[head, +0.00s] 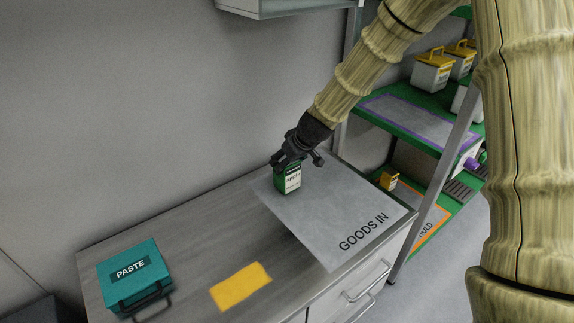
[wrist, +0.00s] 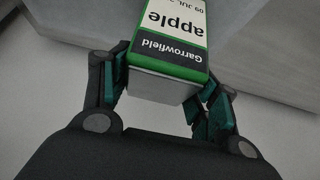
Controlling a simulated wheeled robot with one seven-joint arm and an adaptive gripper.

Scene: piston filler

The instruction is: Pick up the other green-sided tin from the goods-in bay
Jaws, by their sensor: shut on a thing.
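A green-sided tin (head: 288,181) with a white label is at the far left part of the grey goods-in bay (head: 340,215). My gripper (head: 290,162) is shut on this tin from above. In the wrist view the tin (wrist: 178,40) sits between my two fingers (wrist: 165,95), and its label reads "Garrowfield", "apple" and part of a date. I cannot tell whether the tin's base touches the bay. No other green-sided tin shows on the bay.
A teal box marked PASTE (head: 134,276) and a yellow patch (head: 240,287) are on the counter at left. A green-shelved rack (head: 410,115) with yellow-lidded white tubs (head: 432,72) stands at right. The rest of the bay is clear.

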